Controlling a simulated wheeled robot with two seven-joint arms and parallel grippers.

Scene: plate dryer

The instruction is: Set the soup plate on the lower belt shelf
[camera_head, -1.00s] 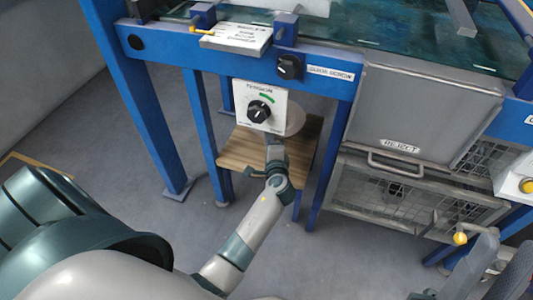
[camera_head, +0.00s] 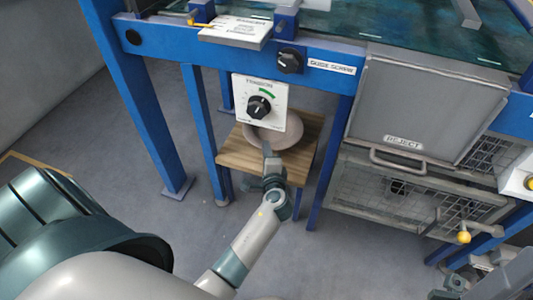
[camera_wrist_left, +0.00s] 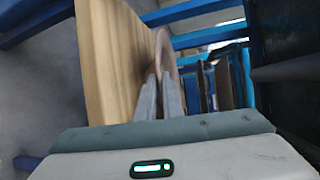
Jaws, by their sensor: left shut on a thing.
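My left gripper (camera_head: 267,157) is shut on the rim of the pale pinkish soup plate (camera_head: 287,139). The plate is over the wooden board of the low shelf (camera_head: 235,155), and the tension panel hides its far part. In the left wrist view the plate (camera_wrist_left: 170,50) shows nearly edge-on between the fingers (camera_wrist_left: 160,97), roughly parallel to the board (camera_wrist_left: 108,70). I cannot tell whether it touches the board. Part of my right arm shows at the lower right edge of the head view; its jaws are not clear.
The tension panel (camera_head: 259,104) with its black knob hangs over the plate from the blue frame (camera_head: 205,58). Blue legs (camera_head: 199,130) stand around the shelf. The grey reject box (camera_head: 428,110) and a wire cage (camera_head: 400,190) are to the right. Grey floor is free in front.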

